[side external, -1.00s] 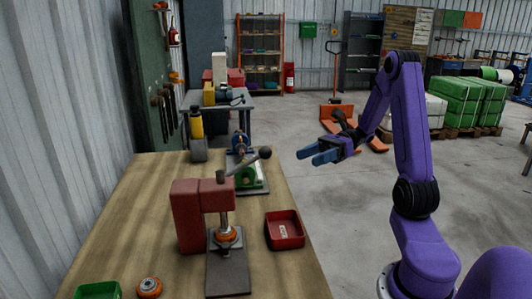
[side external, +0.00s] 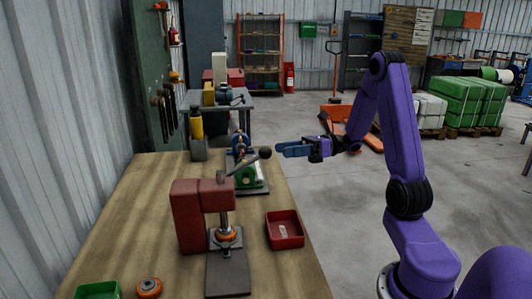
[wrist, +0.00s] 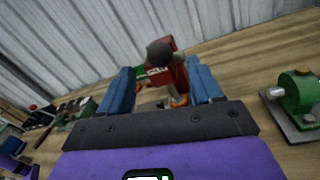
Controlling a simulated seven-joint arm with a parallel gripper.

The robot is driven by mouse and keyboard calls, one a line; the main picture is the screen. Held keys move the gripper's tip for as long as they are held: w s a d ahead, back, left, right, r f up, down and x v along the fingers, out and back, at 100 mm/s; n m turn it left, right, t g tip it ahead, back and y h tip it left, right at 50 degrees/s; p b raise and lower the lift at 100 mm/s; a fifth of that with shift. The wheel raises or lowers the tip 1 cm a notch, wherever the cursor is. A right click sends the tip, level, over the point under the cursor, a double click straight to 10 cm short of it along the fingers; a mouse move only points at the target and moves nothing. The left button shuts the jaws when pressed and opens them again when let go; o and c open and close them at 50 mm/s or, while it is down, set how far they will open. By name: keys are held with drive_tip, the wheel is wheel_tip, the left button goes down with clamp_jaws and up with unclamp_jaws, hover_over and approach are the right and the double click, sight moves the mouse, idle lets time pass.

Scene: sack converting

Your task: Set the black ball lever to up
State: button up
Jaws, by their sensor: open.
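The black ball (side external: 265,153) is on the end of a grey lever (side external: 243,164) that slants up to the right from the head of the red press (side external: 188,215). My gripper (side external: 281,149) is open, just right of the ball at about its height, fingers pointing left. In the wrist view the ball (wrist: 160,52) appears ahead, between my two blue fingers and beyond their tips; my gripper (wrist: 162,78) holds nothing. The red press (wrist: 172,78) shows behind the ball. Whether any finger touches the ball cannot be told, but they look apart.
A green machine (side external: 250,178) stands on the bench behind the press; it shows at right in the wrist view (wrist: 300,92). A red tray (side external: 284,230) lies right of the press. A green tray (side external: 97,290) and an orange roller (side external: 149,287) lie in front.

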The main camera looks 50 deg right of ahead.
sight(265, 152)
drive_tip(key=x, duration=0.6)
drive_tip(key=shift+w+a, duration=0.2)
drive_tip(key=shift+a, duration=0.15)
clamp_jaws()
drive_tip(key=shift+r, duration=0.1)
